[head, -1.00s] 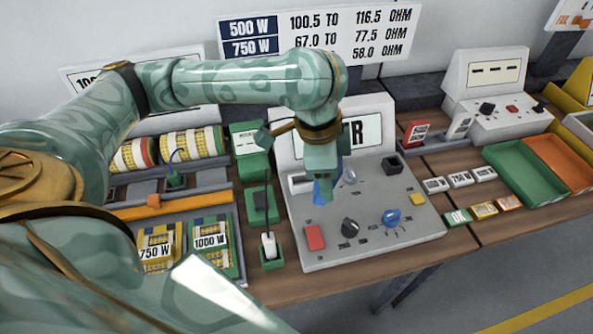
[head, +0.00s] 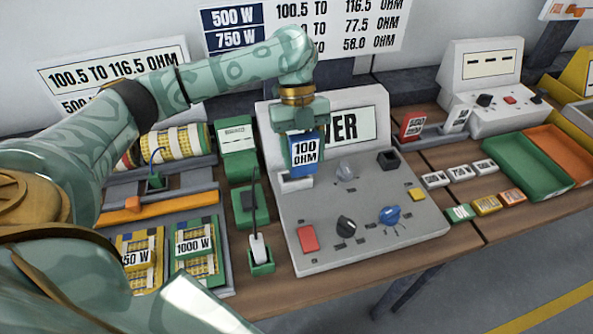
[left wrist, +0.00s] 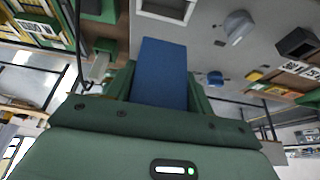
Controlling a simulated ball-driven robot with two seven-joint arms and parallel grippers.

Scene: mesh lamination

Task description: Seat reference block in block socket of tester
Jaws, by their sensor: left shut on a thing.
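The reference block (head: 305,152) is blue with a white "100 OHM" label. My left gripper (head: 302,131) points down and is shut on its upper part. In the left wrist view the blue block (left wrist: 161,75) shows between the two green fingers (left wrist: 160,88). The tester (head: 340,246) is a grey sloped console with a sign ending in "VER". Its white-rimmed block socket (head: 294,182) lies just below the block in the head view. The right gripper is not in view.
The tester carries a red button (head: 308,239), a black knob (head: 346,226), a blue knob (head: 389,215) and a dark square holder (head: 388,160). A white-handled probe (head: 258,248) stands left of it. Green (head: 500,165) and orange (head: 550,154) trays lie right.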

